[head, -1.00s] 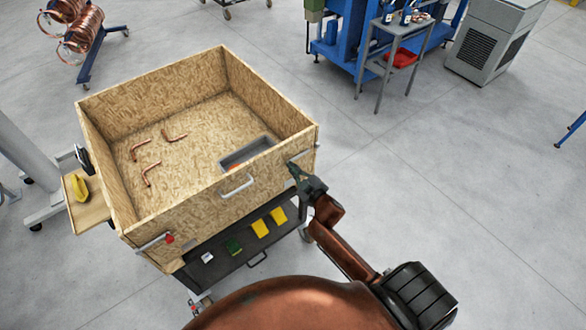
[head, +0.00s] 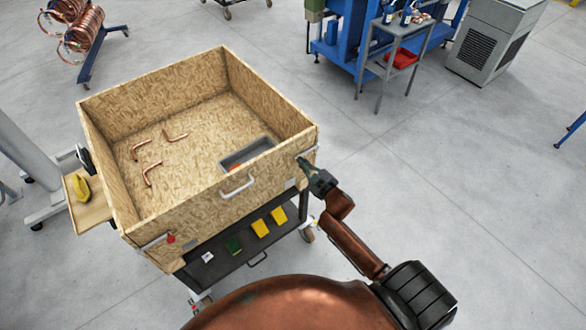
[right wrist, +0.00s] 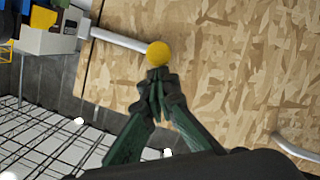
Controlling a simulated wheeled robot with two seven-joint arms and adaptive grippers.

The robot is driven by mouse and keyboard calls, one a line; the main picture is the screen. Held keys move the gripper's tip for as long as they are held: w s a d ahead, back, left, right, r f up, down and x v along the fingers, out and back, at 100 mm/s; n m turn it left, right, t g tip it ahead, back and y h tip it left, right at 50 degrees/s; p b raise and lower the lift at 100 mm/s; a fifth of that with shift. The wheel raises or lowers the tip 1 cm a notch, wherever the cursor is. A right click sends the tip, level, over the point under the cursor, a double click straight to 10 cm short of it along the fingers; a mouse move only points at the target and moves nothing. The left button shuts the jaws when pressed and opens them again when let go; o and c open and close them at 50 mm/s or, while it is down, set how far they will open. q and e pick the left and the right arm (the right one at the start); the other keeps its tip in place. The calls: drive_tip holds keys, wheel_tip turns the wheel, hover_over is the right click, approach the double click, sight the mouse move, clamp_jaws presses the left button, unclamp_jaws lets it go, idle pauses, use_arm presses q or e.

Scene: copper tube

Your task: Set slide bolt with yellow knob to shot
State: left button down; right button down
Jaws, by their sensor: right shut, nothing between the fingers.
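The yellow knob (right wrist: 158,53) of the slide bolt shows in the right wrist view, just beyond my fingertips. A silver bar (right wrist: 120,39) runs from the knob to the left along the wooden crate wall (right wrist: 215,60). In the head view the bar (head: 308,153) lies at the crate's right front corner; the knob is hidden there by my gripper. My right gripper (right wrist: 157,84) is shut and empty, its tips against or very near the knob; I cannot tell if they touch. It also shows in the head view (head: 304,165). My left gripper is not in view.
The open crate (head: 190,213) holds copper tubes (head: 152,174) and a grey tray (head: 246,153). A white handle (head: 238,187) and a red knob (head: 171,239) are on its front wall. A dark shelf (head: 230,262) is below.

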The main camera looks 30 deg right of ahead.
drive_tip(key=s+a+r+p, duration=0.2)
drive_tip(key=s+r, duration=0.3)
drive_tip(key=s, duration=0.5)
drive_tip(key=shift+a+r+p, duration=0.2)
drive_tip(key=shift+a+p, duration=0.2)
drive_tip(key=shift+p, duration=0.05)
drive_tip(key=s+f+m+g+b, duration=0.15)
drive_tip(key=s+f, duration=0.25)
drive_tip(key=f, duration=0.9)
drive_tip(key=s+d+f+g+b, duration=0.1)
drive_tip(key=s+f+g, duration=0.25)
drive_tip(key=f, duration=0.95)
drive_tip(key=s+f+m+g+b, duration=0.15)
drive_tip(key=s+f, duration=0.35)
drive_tip(key=f, duration=0.8)
drive_tip(key=s+a+f+m+g+b, duration=0.1)
drive_tip(key=s+a+f+g, duration=0.25)
drive_tip(key=s+f, duration=1.35)
drive_tip(key=s+a+f+g+b, duration=0.1)
drive_tip(key=s+f, duration=0.3)
drive_tip(key=s, duration=0.4)
drive_tip(key=s+a+f+g+b, duration=0.1)
drive_tip(key=s+a+f+g, duration=0.2)
drive_tip(key=s, duration=0.6)
wheel_tip(320, 180, down, 2)
drive_tip(key=shift+s+a+f+m+g+y, duration=0.25)
drive_tip(key=shift+a+m+g+y, duration=0.05)
drive_tip(key=shift+m, duration=0.1)
